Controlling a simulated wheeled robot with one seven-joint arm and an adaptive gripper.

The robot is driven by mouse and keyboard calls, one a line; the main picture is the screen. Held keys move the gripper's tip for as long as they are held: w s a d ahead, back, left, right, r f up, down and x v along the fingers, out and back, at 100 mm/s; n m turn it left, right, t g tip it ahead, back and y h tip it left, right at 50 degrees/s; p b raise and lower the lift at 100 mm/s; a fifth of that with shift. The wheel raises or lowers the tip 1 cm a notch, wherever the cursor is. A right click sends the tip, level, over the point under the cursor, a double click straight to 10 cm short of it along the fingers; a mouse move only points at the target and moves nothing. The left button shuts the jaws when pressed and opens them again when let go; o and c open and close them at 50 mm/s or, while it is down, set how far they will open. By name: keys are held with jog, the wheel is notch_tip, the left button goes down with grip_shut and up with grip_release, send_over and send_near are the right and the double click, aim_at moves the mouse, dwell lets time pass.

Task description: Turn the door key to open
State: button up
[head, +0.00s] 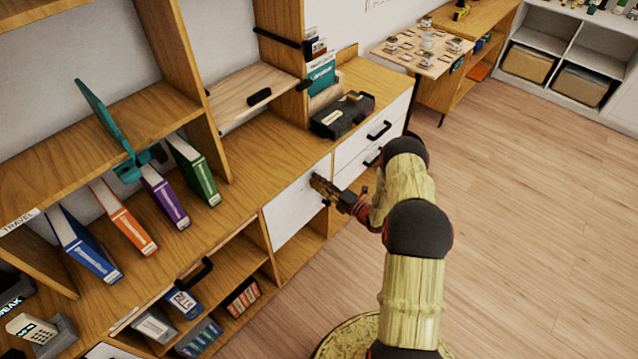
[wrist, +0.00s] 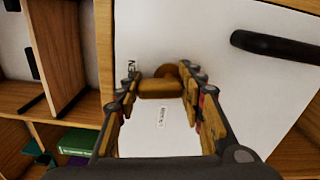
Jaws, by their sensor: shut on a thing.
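The white door (head: 288,212) is a flat panel in the wooden cabinet, and it looks closed. In the wrist view, the white panel (wrist: 160,145) fills the middle. A brass-coloured key (wrist: 160,88) sits at the panel, with a round brown part behind it. My gripper (head: 318,187) reaches the door's upper right area, and its fingers close on the key from both sides in the wrist view. The key is hidden by my gripper in the head view. Two small printed labels are near the key, one left of it and one below; their words are too small to read surely.
White drawers with black handles (head: 379,131) are right of the door. A black case (head: 342,115) stands on the cabinet top above. Upright books (head: 193,168) stand to the left. Open shelves lie below left. The wooden floor (head: 540,220) at right is clear.

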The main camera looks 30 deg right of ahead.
jog(key=shift+d+m, duration=0.15)
jog(key=shift+m, duration=0.75)
jog(key=o, duration=1.2)
jog(key=v, duration=1.2)
jog(key=shift+w, duration=0.1)
